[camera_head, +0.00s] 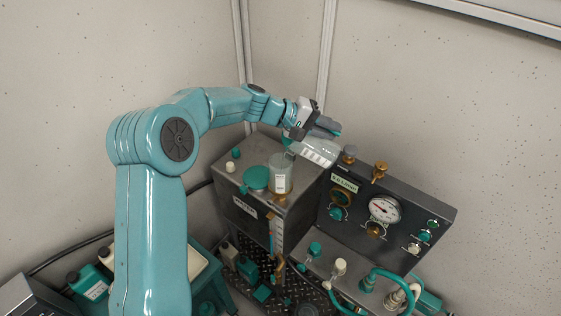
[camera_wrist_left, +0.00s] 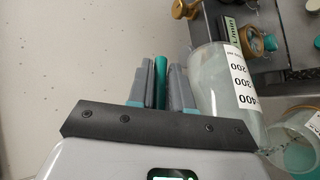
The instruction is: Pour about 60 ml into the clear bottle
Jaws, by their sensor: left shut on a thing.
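My left gripper (camera_head: 316,130) is shut on the teal handle of a clear measuring jug (camera_head: 320,152). The jug is tilted toward the left, its lip at the mouth of the clear bottle (camera_head: 281,176). The bottle has a white label and stands upright on the dark metal cabinet. In the left wrist view, my gripper's fingers (camera_wrist_left: 161,82) are around the teal handle, and the jug (camera_wrist_left: 215,85) shows marks of 200, 300 and 400. The bottle's mouth (camera_wrist_left: 294,125) is at lower right, beside the jug's lip. I cannot tell the liquid level in the bottle. My right gripper is not in view.
The metal cabinet (camera_head: 242,200) also bears a round teal cap (camera_head: 256,178) and small knobs. A gauge panel (camera_head: 415,225) with valves stands close at the right. Hoses, a fluid tube and small bottles crowd below. The walls behind are bare.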

